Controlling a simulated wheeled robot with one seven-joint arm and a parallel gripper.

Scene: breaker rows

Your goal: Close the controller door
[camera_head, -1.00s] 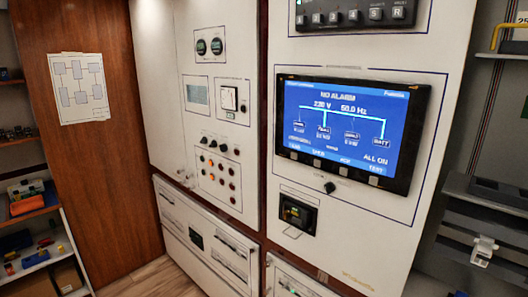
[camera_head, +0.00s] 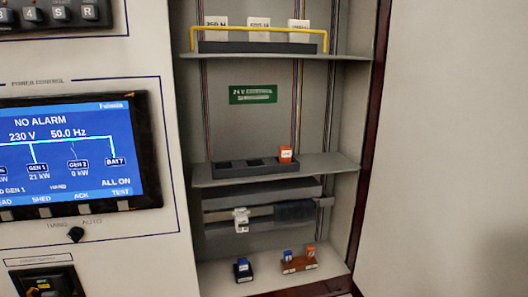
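An open cabinet bay (camera_head: 265,130) with grey inner walls and shelves stands in the middle of the head view. No door covers its front. A large plain pale panel (camera_head: 450,150) fills the right side, beyond a dark red-brown upright edge (camera_head: 366,150). I cannot tell whether this panel is the open controller door or a fixed wall; no handle or hinge shows on it. My gripper is not in view.
Left of the bay is a white control panel (camera_head: 165,240) with a lit blue screen (camera_head: 68,150). A yellow bar (camera_head: 258,31) crosses the upper shelf's front. An orange block (camera_head: 285,155) sits in the middle shelf's dark tray. Small blocks stand at the bottom.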

